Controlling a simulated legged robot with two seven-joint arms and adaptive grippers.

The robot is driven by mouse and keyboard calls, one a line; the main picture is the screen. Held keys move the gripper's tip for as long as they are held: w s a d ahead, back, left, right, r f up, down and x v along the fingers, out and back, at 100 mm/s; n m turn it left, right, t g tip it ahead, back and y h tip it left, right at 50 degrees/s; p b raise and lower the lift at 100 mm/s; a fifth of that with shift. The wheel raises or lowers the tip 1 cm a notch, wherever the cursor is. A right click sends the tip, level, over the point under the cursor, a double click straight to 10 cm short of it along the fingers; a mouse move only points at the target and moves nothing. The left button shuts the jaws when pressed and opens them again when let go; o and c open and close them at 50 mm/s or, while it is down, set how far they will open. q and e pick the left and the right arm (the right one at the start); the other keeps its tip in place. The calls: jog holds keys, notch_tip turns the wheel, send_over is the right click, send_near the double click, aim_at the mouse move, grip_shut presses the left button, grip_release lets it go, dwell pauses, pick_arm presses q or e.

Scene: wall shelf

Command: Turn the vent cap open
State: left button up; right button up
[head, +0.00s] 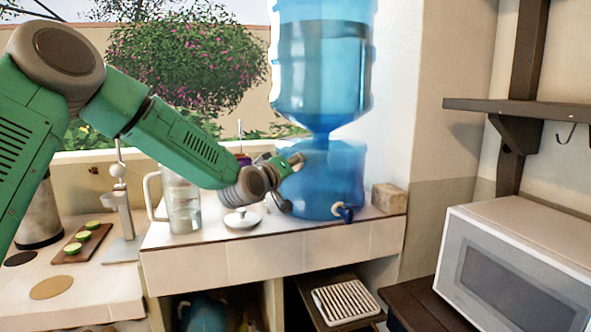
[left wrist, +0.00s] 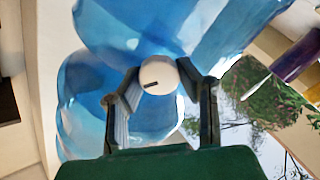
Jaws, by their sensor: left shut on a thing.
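The vent cap (left wrist: 158,75) is a white disc with a short dark line across it, in the upper middle of the left wrist view. It sits against the blue water dispenser (head: 322,185), which has a large blue bottle (head: 320,60) upside down on top. My left gripper (head: 290,182) reaches the dispenser's left side in the head view and hides the cap there. In the left wrist view its fingers (left wrist: 160,80) are on both sides of the cap, shut on it. My right gripper is not in view.
A glass pitcher (head: 183,205) and a small white dish (head: 241,219) stand on the tiled ledge (head: 230,262) below my arm. A blue tap (head: 344,212) juts from the dispenser's front. A sponge-like block (head: 388,197) lies right of it. A microwave (head: 520,265) stands at the lower right.

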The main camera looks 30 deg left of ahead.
pick_arm(q)
jog(key=n+b, duration=0.1)
jog(key=n, duration=0.1)
jog(key=f+n, duration=0.1)
jog(key=shift+f+n+b, duration=0.15)
jog(key=shift+n+b, duration=0.2)
jog(key=shift+n, duration=0.05)
jog(key=n+b, duration=0.2)
jog(key=n, duration=0.1)
jog(key=shift+f+n, duration=0.15)
jog(key=shift+n, duration=0.15)
jog(key=n+b, duration=0.3)
jog(key=n, duration=0.1)
jog(key=shift+f, duration=0.1)
jog(key=shift+n+b, duration=0.75)
jog(key=shift+n, duration=0.35)
jog(key=o, duration=0.9)
jog(key=shift+o, duration=1.3)
jog(key=shift+s, duration=0.1)
jog(key=shift+a+r, duration=0.2)
jog(key=shift+r, duration=0.2)
